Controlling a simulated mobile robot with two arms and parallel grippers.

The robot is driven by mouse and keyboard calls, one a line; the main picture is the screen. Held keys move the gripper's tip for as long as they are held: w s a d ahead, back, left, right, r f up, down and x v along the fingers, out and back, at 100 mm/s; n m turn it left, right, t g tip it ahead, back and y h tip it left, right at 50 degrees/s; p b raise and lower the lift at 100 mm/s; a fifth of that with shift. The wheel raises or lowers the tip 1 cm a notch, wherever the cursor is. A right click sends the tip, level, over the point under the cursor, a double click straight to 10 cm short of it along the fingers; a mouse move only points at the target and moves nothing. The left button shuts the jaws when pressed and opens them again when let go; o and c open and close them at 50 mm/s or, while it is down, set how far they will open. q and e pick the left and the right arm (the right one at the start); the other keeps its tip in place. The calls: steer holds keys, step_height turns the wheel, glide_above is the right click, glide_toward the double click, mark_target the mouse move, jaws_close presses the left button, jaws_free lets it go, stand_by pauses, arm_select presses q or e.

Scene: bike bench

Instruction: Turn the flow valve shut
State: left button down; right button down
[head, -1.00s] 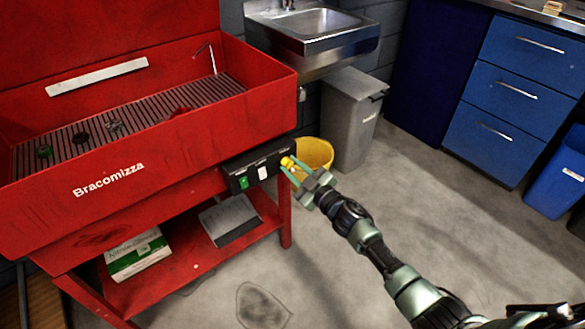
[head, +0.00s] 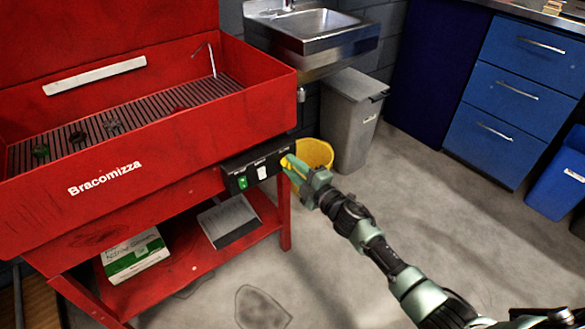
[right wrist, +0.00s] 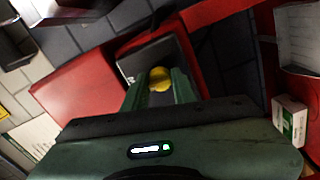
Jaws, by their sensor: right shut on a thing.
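The flow valve is a small yellow knob (head: 286,162) at the right end of the black control panel (head: 257,166) on the front of the red parts washer (head: 200,134). In the right wrist view the yellow knob (right wrist: 159,79) sits between my fingertips. My right gripper (head: 290,168) is shut on the knob, with green fingers on either side; it also shows in the right wrist view (right wrist: 160,88). The fingers partly hide the knob in the head view. My left gripper is not in view.
A green switch (head: 242,182) and a white switch (head: 262,172) sit on the panel left of the knob. A yellow bucket (head: 318,154) and a grey bin (head: 352,120) stand behind my right gripper.

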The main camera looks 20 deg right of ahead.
steer(key=shift+f, duration=0.1)
stand_by(0.5)
steer(key=c, duration=1.1)
jaws_free()
steer(key=shift+c, duration=0.2)
steer(key=shift+s, duration=0.1)
steer(key=shift+s+d, duration=0.1)
steer(key=shift+s, duration=0.15)
steer(key=v, duration=0.2)
steer(key=shift+s+d+p, duration=0.1)
steer(key=shift+s+p, duration=0.2)
steer(key=shift+p, duration=0.05)
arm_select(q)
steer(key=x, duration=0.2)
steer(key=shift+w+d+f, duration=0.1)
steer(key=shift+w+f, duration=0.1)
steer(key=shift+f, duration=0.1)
arm_select(e)
glide_toward(291, 167)
steer(key=shift+x, duration=0.75)
